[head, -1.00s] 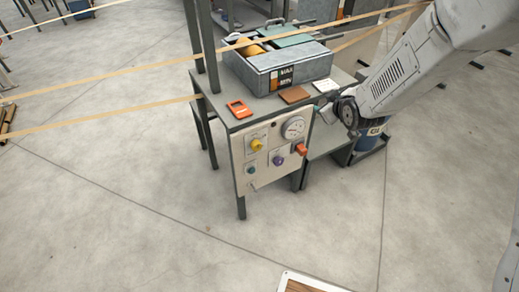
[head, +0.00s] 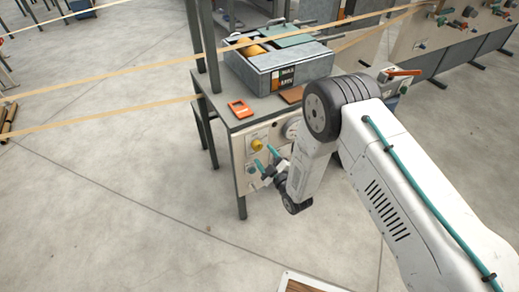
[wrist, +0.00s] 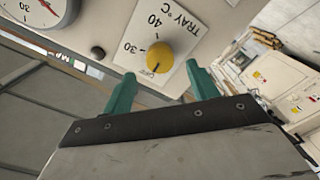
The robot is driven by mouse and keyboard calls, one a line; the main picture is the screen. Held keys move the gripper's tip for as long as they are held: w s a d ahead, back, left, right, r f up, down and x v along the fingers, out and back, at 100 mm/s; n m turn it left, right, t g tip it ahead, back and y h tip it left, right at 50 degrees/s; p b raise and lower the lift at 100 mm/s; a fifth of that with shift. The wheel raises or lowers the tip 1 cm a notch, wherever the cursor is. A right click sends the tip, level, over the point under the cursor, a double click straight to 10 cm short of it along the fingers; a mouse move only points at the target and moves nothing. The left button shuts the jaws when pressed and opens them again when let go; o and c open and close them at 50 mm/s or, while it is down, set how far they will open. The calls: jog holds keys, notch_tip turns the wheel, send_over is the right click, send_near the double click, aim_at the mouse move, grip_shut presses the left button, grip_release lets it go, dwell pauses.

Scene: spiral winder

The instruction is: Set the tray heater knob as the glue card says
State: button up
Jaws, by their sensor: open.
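The yellow tray heater knob (head: 257,145) is on the front panel. In the wrist view the yellow knob (wrist: 161,58) sits on a plate (wrist: 185,38) reading TRAY °C, with 30, 40 and OFF around it. I cannot tell its setting surely. My gripper (head: 266,160) is in front of the panel. In the wrist view its open teal fingers (wrist: 160,82) lie below and to either side of the knob, with nothing between them. Flat cards lie on the bench top, one orange-framed (head: 240,109) and one brown (head: 291,95); their text is unreadable and I cannot tell which is the glue card.
A dial gauge (wrist: 38,8) and a small dark button (wrist: 98,52) are left of the knob in the wrist view. A grey metal tray box (head: 305,68) stands on the bench. Tan bands (head: 130,65) stretch across the scene.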

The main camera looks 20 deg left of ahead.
aim_at(259, 148)
jog(key=x, duration=0.4)
jog(key=shift+w+a, duration=0.25)
jog(key=shift+a, duration=0.05)
jog(key=shift+c, duration=0.3)
jog(key=c, duration=0.9)
jog(key=shift+c, duration=0.2)
jog(key=m, duration=1.3)
jog(key=shift+m, duration=0.4)
